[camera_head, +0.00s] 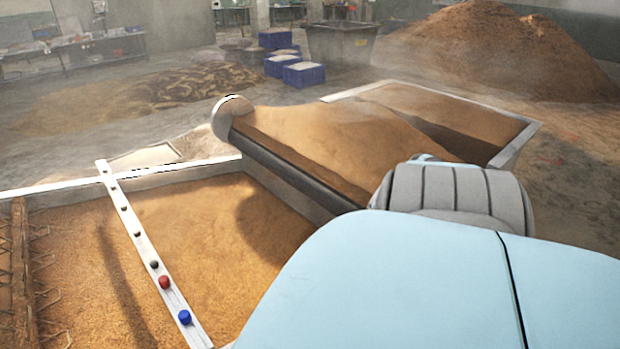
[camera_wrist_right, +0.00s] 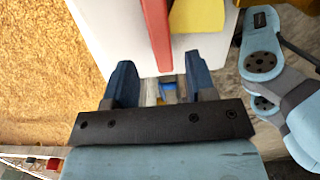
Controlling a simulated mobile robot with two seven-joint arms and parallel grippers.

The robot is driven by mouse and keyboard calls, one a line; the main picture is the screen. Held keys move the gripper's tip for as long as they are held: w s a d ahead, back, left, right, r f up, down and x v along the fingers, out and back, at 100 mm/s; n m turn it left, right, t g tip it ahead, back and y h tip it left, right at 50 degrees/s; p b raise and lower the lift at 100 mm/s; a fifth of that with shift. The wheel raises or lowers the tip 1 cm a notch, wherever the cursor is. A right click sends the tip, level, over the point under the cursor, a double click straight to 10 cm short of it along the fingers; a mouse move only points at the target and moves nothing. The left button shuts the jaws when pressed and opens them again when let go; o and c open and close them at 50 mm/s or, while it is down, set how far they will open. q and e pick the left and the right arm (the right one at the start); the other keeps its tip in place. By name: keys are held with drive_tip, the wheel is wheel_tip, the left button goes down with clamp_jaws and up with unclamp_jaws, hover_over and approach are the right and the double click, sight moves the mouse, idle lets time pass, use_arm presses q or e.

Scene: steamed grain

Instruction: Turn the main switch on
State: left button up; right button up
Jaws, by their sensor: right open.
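In the right wrist view, a red bar-shaped handle (camera_wrist_right: 158,35) stands in front of a white box face (camera_wrist_right: 95,18). A yellow patch (camera_wrist_right: 197,16) lies just right of the handle. This looks like the main switch; its upper part is cut off by the top edge. My right gripper (camera_wrist_right: 160,80) is open, with its two dark blue fingers apart. The handle's lower end lies above the gap between the fingertips in the picture; I cannot tell whether they touch. In the head view my right arm covers the lower right, and the switch and gripper are hidden. My left gripper is not in view.
A white bar with a blue knob (camera_head: 184,317), a red knob (camera_head: 165,282) and several dark knobs crosses a grain bed (camera_head: 200,225). A grain-filled trough (camera_head: 310,150) lies beyond. Blue crates (camera_head: 304,75) and a large grain heap (camera_head: 490,45) stand far back.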

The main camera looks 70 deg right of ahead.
wheel_tip(320, 180, up, 8)
drive_tip(key=shift+r, duration=0.15)
idle(0.6)
drive_tip(key=w+a+f+m+t+y, duration=0.1)
drive_tip(key=a+f+t+y, duration=0.1)
drive_tip(key=a, duration=0.8)
drive_tip(key=w+a+f+t+y, duration=0.1)
drive_tip(key=w+a+f+y, duration=0.1)
drive_tip(key=a, duration=0.9)
drive_tip(key=w+a+r+m+t, duration=0.2)
drive_tip(key=a+r+m+t, duration=0.1)
drive_tip(key=a, duration=0.4)
drive_tip(key=w+a+r+m+t, duration=0.2)
drive_tip(key=a+r+m+t, duration=0.2)
drive_tip(key=a, duration=0.3)
drive_tip(key=shift+a+m+t+h, duration=0.3)
drive_tip(key=shift+m+t+h, duration=0.15)
drive_tip(key=shift+m, duration=0.25)
